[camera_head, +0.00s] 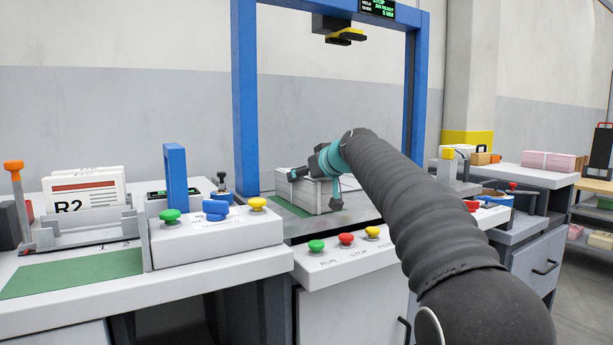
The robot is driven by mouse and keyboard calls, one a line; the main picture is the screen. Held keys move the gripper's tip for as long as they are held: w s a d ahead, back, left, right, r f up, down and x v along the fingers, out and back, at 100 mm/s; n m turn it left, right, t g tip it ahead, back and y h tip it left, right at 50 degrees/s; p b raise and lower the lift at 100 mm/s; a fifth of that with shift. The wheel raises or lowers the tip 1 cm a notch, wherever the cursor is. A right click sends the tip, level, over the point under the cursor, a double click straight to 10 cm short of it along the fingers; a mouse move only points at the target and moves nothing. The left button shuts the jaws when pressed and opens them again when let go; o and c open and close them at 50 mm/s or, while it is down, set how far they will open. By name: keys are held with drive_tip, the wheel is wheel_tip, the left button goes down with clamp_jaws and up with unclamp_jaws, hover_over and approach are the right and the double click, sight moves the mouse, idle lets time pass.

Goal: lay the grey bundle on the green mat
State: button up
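A grey-white bundle (309,196) of stacked sheets is under the blue frame, at or just above a green patch (289,207) on the middle station. I cannot tell whether it rests there. My gripper (317,188) is at the bundle from above, one dark finger by its upper left and the other by its right front. Whether the fingers press on it is not clear. My arm hides part of the area to the right. A larger green mat (75,272) lies bare on the left table's front.
A blue frame (244,100) stands around the middle station. Button panels (330,262) line the front, with another button box (215,240) at left. A rack (75,232) holding an R2 card is behind the left mat. Pink stacks (553,161) sit far right.

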drive_tip(key=shift+r, duration=0.1)
drive_tip(key=o, duration=1.9)
drive_tip(key=shift+f, duration=0.3)
drive_tip(key=v, duration=1.1)
drive_tip(key=s+d+f+m+g+h+p, duration=0.1)
drive_tip(key=s+d+f+m+h, duration=0.1)
drive_tip(key=s+d+f, duration=0.3)
drive_tip(key=s+d+f+m+g+h+p, duration=0.1)
drive_tip(key=s+d+f, duration=0.4)
drive_tip(key=s+f, duration=0.8)
drive_tip(key=s+d+f+m+g+h+p, duration=0.2)
drive_tip(key=s+d+f, duration=0.4)
drive_tip(key=s, duration=1.5)
wheel_tip(320, 180, down, 4)
drive_tip(key=shift+r+m+g+h, duration=0.1)
drive_tip(key=shift+m+g+h, duration=0.65)
drive_tip(key=shift+h, duration=0.35)
